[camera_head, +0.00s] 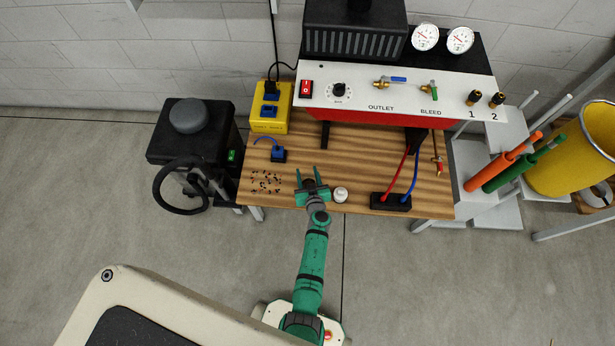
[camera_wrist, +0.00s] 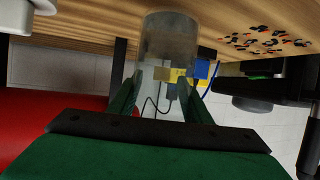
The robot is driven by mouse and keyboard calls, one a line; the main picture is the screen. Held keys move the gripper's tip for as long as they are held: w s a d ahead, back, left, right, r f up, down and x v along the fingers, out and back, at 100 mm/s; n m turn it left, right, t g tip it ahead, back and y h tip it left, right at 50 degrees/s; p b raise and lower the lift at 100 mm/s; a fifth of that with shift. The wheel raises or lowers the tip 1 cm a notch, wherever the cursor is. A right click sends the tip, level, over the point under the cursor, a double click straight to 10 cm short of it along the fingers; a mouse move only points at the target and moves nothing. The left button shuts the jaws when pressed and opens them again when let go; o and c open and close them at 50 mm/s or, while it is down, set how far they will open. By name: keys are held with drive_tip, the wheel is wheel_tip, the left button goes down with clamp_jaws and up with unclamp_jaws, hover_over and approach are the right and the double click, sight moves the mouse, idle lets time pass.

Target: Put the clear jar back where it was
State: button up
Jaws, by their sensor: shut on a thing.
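My gripper (camera_head: 311,177) is over the front part of the wooden table (camera_head: 345,150), between the scattered small bits and a white round object. In the wrist view, which shows the scene upside down, the clear jar (camera_wrist: 168,38) is between the two green fingers (camera_wrist: 160,95), which are shut on it. The jar is see-through and greyish, with its far end close to the tabletop. I cannot tell whether it touches the wood. In the head view the jar cannot be made out.
The white round object (camera_head: 340,194) stands just right of my gripper. Small dark and orange bits (camera_head: 266,182) lie to the left. A blue plug piece (camera_head: 278,155), a yellow box (camera_head: 270,107) and a black block with red and blue leads (camera_head: 390,201) are also on the table.

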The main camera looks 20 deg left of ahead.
sight(307, 178)
drive_tip(key=shift+w+f, duration=0.1)
drive_tip(key=shift+f, duration=0.75)
drive_tip(key=shift+s+a+f, duration=0.15)
drive_tip(key=shift+s+f, duration=0.05)
drive_tip(key=shift+f, duration=0.3)
drive_tip(key=shift+d+f, duration=0.1)
drive_tip(key=shift+d, duration=0.15)
drive_tip(key=shift+a, duration=0.1)
drive_tip(key=o, duration=1.2)
drive_tip(key=shift+f, duration=0.15)
